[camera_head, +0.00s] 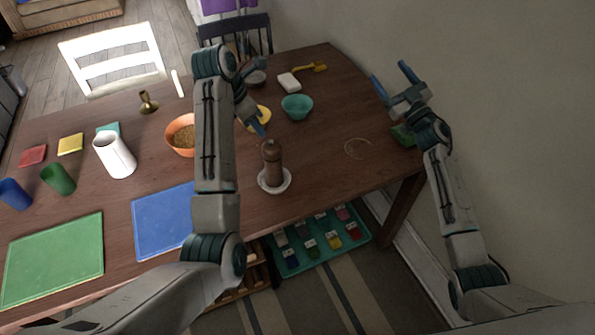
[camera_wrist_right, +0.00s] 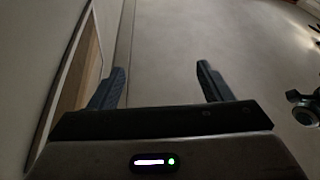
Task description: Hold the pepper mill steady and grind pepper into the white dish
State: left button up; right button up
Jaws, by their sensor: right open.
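The brown pepper mill (camera_head: 271,158) stands upright near the table's front edge. The white dish (camera_head: 286,181) is at its foot; the mill's base overlaps it, and I cannot tell whether it stands inside. My left gripper (camera_head: 260,131) reaches down from above and behind, with a blue fingertip close to the mill's top. Contact is unclear, and the arm hides part of this gripper. My right gripper (camera_head: 393,76) is open and empty by the wall, off the table's right edge, far from the mill. Its spread fingers (camera_wrist_right: 160,72) show in the right wrist view with nothing between them.
An orange bowl (camera_head: 181,143) with grainy contents is left of the mill. A teal bowl (camera_head: 297,108), white block (camera_head: 289,82) and yellow tool (camera_head: 313,67) lie behind. A white cup (camera_head: 115,156) is farther left. The table right of the mill is mostly clear; the wall is close.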

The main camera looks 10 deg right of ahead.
jog(key=a+r+n+g+y, duration=0.1)
jog(key=a+n+y, duration=0.1)
jog(key=a, duration=0.3)
jog(key=m+g+y, duration=0.1)
jog(key=g+y, duration=0.1)
jog(key=g, duration=0.5)
send_near(267, 155)
jog(key=w+f, duration=0.3)
jog(key=shift+w+d+f, duration=0.15)
jog(key=shift+w+f, duration=0.1)
jog(key=shift+a+f, duration=0.1)
jog(key=shift+a, duration=0.15)
jog(key=x, duration=1)
jog(key=shift+w+f, duration=0.2)
jog(key=shift+f, duration=0.05)
jog(key=c, duration=1.2)
